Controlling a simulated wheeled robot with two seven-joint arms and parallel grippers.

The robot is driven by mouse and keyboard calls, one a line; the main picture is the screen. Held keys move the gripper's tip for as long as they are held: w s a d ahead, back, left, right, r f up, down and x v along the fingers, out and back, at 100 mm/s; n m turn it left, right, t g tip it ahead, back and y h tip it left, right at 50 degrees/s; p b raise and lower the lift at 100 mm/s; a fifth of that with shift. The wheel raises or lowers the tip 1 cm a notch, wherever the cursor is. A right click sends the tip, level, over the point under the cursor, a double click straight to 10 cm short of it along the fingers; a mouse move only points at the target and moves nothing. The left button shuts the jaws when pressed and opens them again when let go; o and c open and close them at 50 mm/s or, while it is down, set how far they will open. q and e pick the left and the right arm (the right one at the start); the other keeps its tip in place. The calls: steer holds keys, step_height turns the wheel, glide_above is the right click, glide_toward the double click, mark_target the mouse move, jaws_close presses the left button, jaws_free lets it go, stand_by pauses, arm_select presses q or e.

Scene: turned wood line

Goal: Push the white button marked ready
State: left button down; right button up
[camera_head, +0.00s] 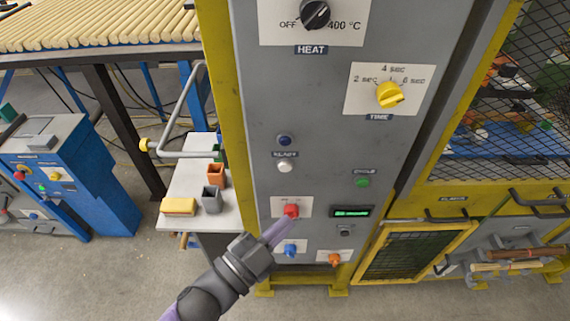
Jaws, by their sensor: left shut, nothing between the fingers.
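The white button (285,167) is a small round knob on the grey machine panel (325,110), under a small dark label too blurred to read surely. My left gripper (284,226) is shut and empty. Its fingers point up at the panel, below the white button and apart from it in the picture. The fingertips overlap the lower edge of the red button (291,210); I cannot tell whether they touch it. My right gripper is not in view.
A dark blue knob (285,141) sits just above the white button. A green button (362,181), a blue knob (290,249) and an orange knob (335,259) are on the same panel. A bent grey handle (185,112) and a small side table (182,190) stand left.

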mark_target(285, 167)
arm_select(q)
steer(key=w+b, duration=0.2)
steer(key=w, duration=0.7)
steer(key=shift+b, duration=0.4)
stand_by(1.6)
steer(key=shift+w, duration=0.35)
steer(key=shift+w, duration=0.35)
stand_by(0.5)
stand_by(0.3)
steer(key=shift+s+p, duration=0.3)
steer(key=shift+s, duration=0.5)
